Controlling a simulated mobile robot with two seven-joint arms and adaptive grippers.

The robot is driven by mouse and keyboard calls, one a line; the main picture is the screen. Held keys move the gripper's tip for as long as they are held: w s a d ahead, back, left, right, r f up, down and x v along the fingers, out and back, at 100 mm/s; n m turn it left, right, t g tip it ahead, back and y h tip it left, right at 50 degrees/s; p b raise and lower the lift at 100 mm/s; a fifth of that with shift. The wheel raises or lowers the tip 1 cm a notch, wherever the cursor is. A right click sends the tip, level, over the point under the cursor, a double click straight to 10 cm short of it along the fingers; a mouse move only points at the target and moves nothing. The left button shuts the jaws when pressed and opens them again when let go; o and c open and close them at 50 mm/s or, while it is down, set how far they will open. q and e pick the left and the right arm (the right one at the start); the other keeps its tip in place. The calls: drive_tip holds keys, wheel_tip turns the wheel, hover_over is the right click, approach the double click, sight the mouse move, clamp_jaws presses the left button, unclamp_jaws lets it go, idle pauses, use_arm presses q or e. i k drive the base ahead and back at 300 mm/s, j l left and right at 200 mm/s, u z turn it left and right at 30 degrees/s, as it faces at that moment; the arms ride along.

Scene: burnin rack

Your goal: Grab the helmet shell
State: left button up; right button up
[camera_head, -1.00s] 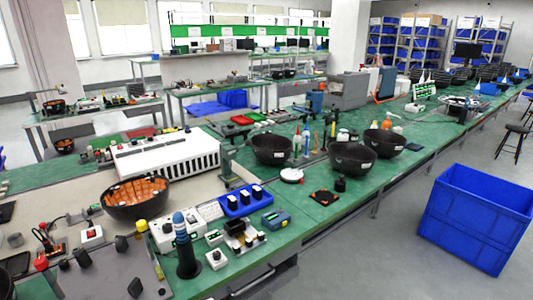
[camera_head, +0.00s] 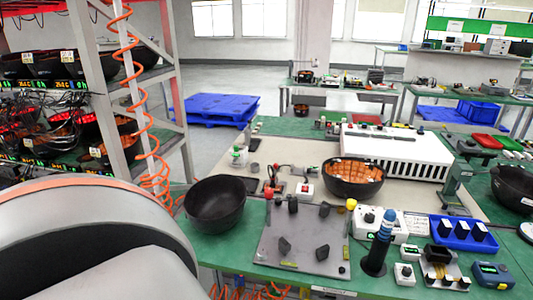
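An empty black bowl-shaped helmet shell (camera_head: 215,203) sits at the near left corner of the green bench, its opening facing up. A second black shell (camera_head: 353,189) with an orange-brown patterned inside rests on the beige mat to its right. A third black shell (camera_head: 512,188) is cut by the right edge. The frame does not show which shell the task means. A large grey part of my own arm fills the lower left, left of the empty shell. Neither of my grippers is in view.
A metal rack (camera_head: 170,100) holding black shells and wiring stands at the left, with a coiled orange hose beside it. A grey plate (camera_head: 300,243) with small fixtures, a blue-topped post (camera_head: 380,243) and a white instrument box (camera_head: 397,150) occupy the bench. Blue pallets lie behind.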

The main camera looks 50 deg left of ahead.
sight(214, 204)
drive_tip(key=u, duration=2)
